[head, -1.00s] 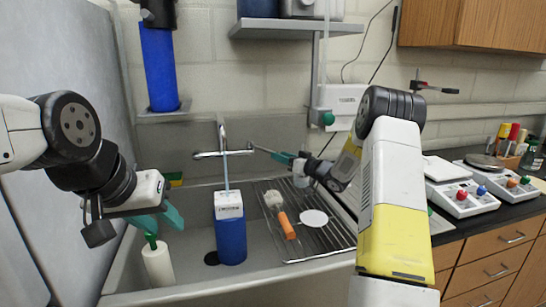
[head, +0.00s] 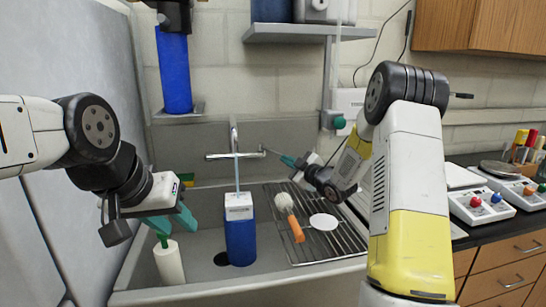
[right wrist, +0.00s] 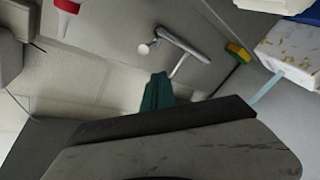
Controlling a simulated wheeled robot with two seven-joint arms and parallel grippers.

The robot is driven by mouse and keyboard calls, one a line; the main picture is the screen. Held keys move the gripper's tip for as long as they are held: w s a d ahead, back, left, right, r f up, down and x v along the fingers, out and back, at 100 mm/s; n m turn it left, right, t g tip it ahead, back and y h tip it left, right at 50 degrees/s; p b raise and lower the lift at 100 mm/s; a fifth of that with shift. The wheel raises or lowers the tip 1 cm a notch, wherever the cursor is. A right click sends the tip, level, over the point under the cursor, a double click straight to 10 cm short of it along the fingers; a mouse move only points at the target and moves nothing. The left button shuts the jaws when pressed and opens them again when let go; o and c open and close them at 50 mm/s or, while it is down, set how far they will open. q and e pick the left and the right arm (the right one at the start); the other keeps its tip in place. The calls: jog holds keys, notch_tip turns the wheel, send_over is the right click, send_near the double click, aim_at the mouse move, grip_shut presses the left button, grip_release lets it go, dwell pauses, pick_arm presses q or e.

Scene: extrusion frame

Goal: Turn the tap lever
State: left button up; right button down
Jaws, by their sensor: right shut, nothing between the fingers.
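In the right wrist view the tap (right wrist: 187,60) and the lever's round end (right wrist: 144,49) show beyond my fingers. My right gripper (head: 287,160) is shut and empty, its teal fingertips (right wrist: 157,78) close to the lever's end; I cannot tell whether they touch. My left gripper (head: 178,221) is open and empty above the sink's left side.
A blue bottle with a white top (head: 240,235) stands before the tap. A white bottle with a green top (head: 168,262) is below my left gripper. An orange-handled brush (head: 293,222) and a white disc (head: 323,221) lie on the drain rack (head: 300,252). A shelf (head: 290,32) overhangs right.

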aim_at(273, 152)
jog(key=w+a+f+n+h, duration=0.1)
jog(key=w+a+n, duration=0.1)
jog(key=w+n, duration=0.4)
jog(key=shift+w+a+h, duration=0.3)
jog(key=shift+w+h, duration=0.1)
jog(key=shift+w, duration=0.6)
jog(key=shift+f, duration=0.1)
jog(key=w+d, duration=0.2)
jog(key=d, duration=0.1)
dwell(0.4)
